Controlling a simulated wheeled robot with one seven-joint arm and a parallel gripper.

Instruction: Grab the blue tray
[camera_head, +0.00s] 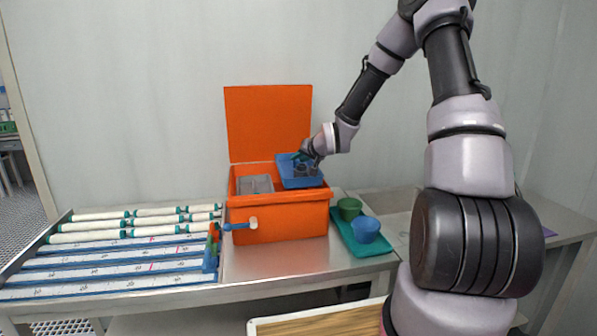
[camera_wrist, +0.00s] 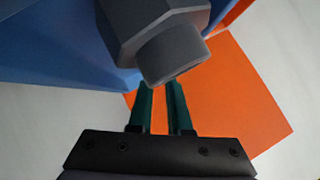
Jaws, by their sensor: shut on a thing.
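The blue tray (camera_head: 287,181) is at the top right of the open orange box, its back part by my gripper. In the wrist view the tray (camera_wrist: 55,45) fills the upper left. My gripper (camera_head: 297,156) is at the tray's back edge, its green fingers close together, and it is shut on the tray. In the wrist view the fingers (camera_wrist: 162,92) reach up to the tray's edge; a grey hexagonal fitting (camera_wrist: 160,40) hides the contact. The grey fitting (camera_head: 305,168) appears to lie in the tray.
The orange box (camera_head: 280,222) has its lid (camera_head: 268,122) raised behind and a grey tray (camera_head: 256,184) at its left. A teal tray (camera_head: 375,246) with a green cup (camera_head: 349,208) and a blue cup (camera_head: 366,229) is at right. White tubes (camera_head: 130,224) lie in the rack at left.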

